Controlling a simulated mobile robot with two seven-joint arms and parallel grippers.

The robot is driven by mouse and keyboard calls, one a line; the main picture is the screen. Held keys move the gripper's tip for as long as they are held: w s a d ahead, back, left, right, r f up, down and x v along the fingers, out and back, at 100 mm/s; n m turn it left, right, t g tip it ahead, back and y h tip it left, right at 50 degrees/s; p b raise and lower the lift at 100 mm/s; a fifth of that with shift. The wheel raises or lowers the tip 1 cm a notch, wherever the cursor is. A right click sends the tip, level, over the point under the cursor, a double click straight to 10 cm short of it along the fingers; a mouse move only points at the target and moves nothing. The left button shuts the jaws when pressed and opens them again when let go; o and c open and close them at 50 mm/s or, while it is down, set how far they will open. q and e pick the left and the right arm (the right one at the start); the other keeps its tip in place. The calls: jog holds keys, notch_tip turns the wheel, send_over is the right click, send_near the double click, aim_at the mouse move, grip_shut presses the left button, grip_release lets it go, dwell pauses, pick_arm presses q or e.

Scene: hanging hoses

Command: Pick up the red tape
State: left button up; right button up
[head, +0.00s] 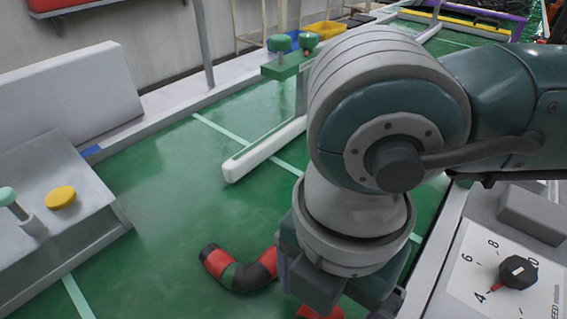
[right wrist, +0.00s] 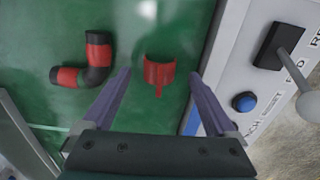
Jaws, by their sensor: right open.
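The red tape (right wrist: 159,72) lies on the green floor in the right wrist view, a short curved red piece with a thin tail. In the head view only a bit of red (head: 320,313) shows at the bottom edge, mostly hidden by my right gripper. My right gripper (right wrist: 160,76) is open, its two purple-grey fingers apart. In the right wrist view the tape appears between the fingertips, beyond them; nothing is held. The exact gap to it is unclear. My left gripper is in neither view.
A bent black hose with red bands (head: 240,272) lies on the floor left of the gripper. A grey panel with a black knob (head: 517,272) stands close on the right. A grey console with a yellow button (head: 61,197) is at left.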

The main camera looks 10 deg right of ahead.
jog(key=shift+f, duration=0.1)
jog(key=shift+c, duration=0.2)
jog(key=c, duration=1.4)
